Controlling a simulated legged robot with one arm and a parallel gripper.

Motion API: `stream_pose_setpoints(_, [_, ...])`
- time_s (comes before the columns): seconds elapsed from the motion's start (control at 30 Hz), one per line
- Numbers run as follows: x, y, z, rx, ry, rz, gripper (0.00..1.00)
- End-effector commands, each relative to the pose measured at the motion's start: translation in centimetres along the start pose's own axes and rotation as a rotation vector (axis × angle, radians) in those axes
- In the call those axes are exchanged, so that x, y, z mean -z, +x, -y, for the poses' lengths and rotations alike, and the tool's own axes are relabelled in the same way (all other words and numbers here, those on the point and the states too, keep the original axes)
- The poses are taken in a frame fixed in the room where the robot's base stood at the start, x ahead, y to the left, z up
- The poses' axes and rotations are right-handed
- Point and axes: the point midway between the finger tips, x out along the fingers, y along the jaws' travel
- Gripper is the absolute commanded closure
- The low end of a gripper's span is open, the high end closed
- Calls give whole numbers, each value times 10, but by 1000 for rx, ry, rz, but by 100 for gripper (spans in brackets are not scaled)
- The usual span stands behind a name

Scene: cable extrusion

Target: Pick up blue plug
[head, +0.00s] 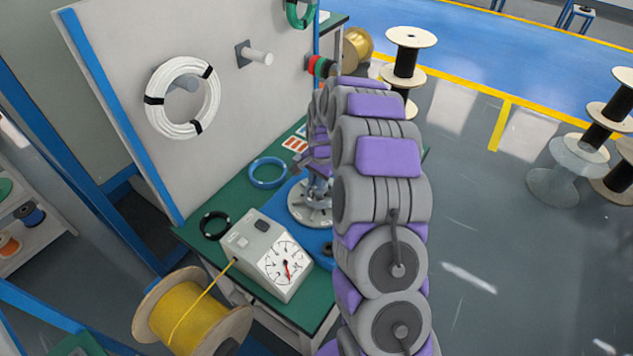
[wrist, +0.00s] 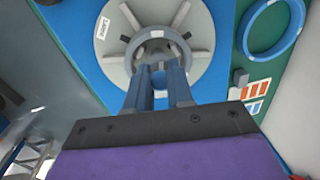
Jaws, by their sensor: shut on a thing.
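The grey round fixture with raised ribs (wrist: 195,60) sits on a blue mat and fills the top middle of the wrist view. It also shows in the head view (head: 300,210), partly hidden by my arm. My gripper (wrist: 159,82) is over the ring at the fixture's centre. Its two blue-grey fingers are close together, shut on a small blue piece that looks like the blue plug (wrist: 158,74). Whether the plug still touches the fixture's centre cannot be told. In the head view my gripper (head: 318,178) is small above the fixture, and the plug cannot be made out.
A blue cable coil (head: 268,173) lies behind the fixture on the green table (head: 316,305). A black coil (head: 214,226) and a grey dial gauge box (head: 262,238) stand to the left. A yellow cable spool (head: 190,318) is at front left. The pegboard wall rises behind.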

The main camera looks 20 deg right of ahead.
Motion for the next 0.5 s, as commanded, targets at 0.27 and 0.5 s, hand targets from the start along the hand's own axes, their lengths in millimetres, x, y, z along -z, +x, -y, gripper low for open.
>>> stream_pose_setpoints(0.27, [2, -35, 4, 6, -1, -8, 100])
stream_pose_setpoints(0.5, [-5, -41, -24, 7, 1, -6, 100])
